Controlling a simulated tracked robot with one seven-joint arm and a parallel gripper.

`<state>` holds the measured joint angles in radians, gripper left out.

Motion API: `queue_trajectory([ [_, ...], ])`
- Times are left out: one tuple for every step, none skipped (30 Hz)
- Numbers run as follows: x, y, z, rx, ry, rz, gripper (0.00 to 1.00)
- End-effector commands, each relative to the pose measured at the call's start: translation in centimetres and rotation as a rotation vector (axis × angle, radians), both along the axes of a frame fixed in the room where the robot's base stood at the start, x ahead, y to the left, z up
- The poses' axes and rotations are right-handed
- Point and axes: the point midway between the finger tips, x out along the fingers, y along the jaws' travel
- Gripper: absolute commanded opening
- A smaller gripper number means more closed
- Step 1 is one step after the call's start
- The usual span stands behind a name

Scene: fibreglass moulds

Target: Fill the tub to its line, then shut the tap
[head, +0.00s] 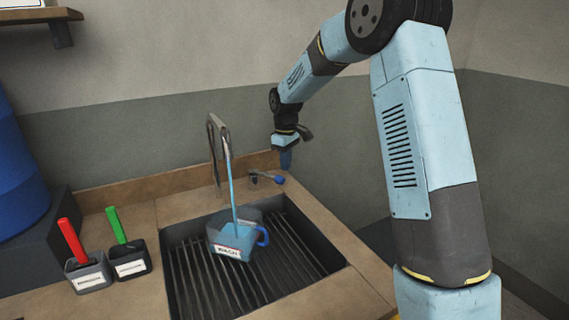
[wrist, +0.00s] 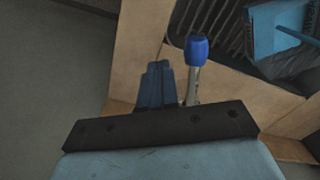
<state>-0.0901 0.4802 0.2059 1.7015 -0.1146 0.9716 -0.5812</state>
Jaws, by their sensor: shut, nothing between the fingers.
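The blue tub (head: 229,244) with a white label and a blue handle stands in the sink under the tap (head: 217,150). A blue stream of water (head: 232,185) runs from the spout into it. I cannot make out the fill line or the water level. The tap's lever (head: 266,178) has a blue knob at its end and sits at the sink's back right corner. My gripper (head: 286,160) is shut and empty, just above and behind the knob. In the wrist view, the shut fingers (wrist: 157,84) are left of the knob (wrist: 197,50), seemingly apart from it; the tub (wrist: 272,30) shows at upper right.
The sink (head: 185,277) has a dark ribbed floor and a wooden counter around it. Two dark labelled pots, one with a red handle (head: 72,240) and one with a green handle (head: 116,225), stand to the left. A blue drum (head: 20,170) is at far left.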

Motion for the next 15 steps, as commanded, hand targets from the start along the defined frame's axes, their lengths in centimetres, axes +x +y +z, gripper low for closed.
queue_trajectory([
  [0.0,0.0,0.0,0.0,0.0,0.0,0.0],
  [0.0,0.0,0.0,0.0,0.0,0.0,0.0],
  [0.0,0.0,0.0,0.0,0.0,0.0,0.0],
  [0.0,0.0,0.0,0.0,0.0,0.0,0.0],
  [0.0,0.0,0.0,0.0,0.0,0.0,0.0],
  [0.0,0.0,0.0,0.0,0.0,0.0,0.0],
  [0.0,0.0,0.0,0.0,0.0,0.0,0.0],
  [0.0,0.0,0.0,0.0,0.0,0.0,0.0],
  [0.0,0.0,-0.01,0.0,0.0,0.0,0.0],
  [0.0,0.0,-0.04,0.0,0.0,0.0,0.0],
  [0.0,0.0,-0.09,0.0,0.0,0.0,0.0],
  [0.0,0.0,-0.19,0.0,0.0,0.0,0.0],
  [-0.01,0.01,-0.29,0.0,0.0,0.0,0.0],
  [-0.01,0.01,-0.41,-0.001,0.001,0.0,0.0],
  [-0.01,0.0,-0.62,0.0,0.001,0.0,0.0],
])
